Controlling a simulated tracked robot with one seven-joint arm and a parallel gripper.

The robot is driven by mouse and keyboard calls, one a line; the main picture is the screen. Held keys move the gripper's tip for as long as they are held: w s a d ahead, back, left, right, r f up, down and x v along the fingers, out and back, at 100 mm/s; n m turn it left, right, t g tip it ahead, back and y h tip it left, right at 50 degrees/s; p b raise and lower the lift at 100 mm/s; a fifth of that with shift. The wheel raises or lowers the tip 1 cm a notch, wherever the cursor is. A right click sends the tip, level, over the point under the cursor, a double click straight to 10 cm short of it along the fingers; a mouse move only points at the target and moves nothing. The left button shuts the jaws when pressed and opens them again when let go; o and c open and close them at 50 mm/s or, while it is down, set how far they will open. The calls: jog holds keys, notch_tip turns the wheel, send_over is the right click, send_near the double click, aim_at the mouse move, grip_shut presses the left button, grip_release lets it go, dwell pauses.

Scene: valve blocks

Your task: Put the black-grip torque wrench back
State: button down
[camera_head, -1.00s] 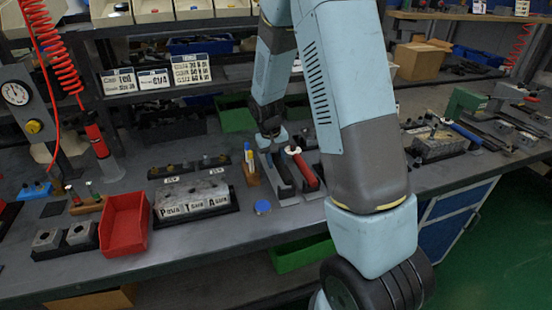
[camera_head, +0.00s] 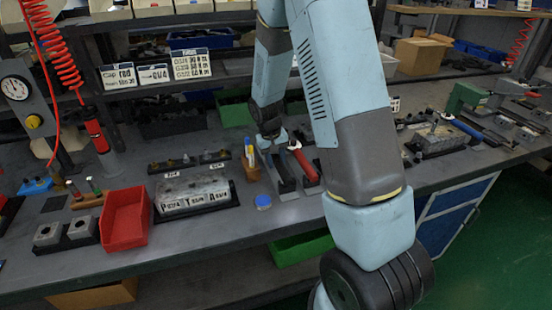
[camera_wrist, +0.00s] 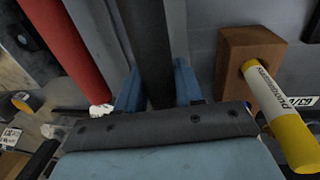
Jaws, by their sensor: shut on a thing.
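The black-grip torque wrench (camera_head: 283,173) lies along a grey holder (camera_head: 289,196) on the bench, beside the red-grip wrench (camera_head: 304,164). In the wrist view its black grip (camera_wrist: 147,38) runs between the two blue fingers of my gripper (camera_wrist: 157,88), which is shut on it. Grey holder surface shows on both sides of the grip. The red grip (camera_wrist: 65,42) lies apart to the left in the wrist view. In the head view my gripper (camera_head: 272,137) is over the far part of the wrench. I cannot tell whether the wrench is fully seated.
A wooden block (camera_head: 250,168) with a yellow marker (camera_wrist: 277,110) stands close by. A blue round lid (camera_head: 263,201) lies near the bench's front edge. A grey valve block (camera_head: 194,192) and a red bin (camera_head: 125,218) are farther left. Shelves stand behind.

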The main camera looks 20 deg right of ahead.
jog(key=shift+f, duration=0.4)
jog(key=c, duration=0.6)
grip_release()
jog(key=shift+c, duration=0.2)
notch_tip(320, 180, up, 14)
jog(key=a, duration=0.2)
jog(key=shift+s+f, duration=0.15)
jog(key=shift+f, duration=0.05)
jog(key=shift+a, duration=0.1)
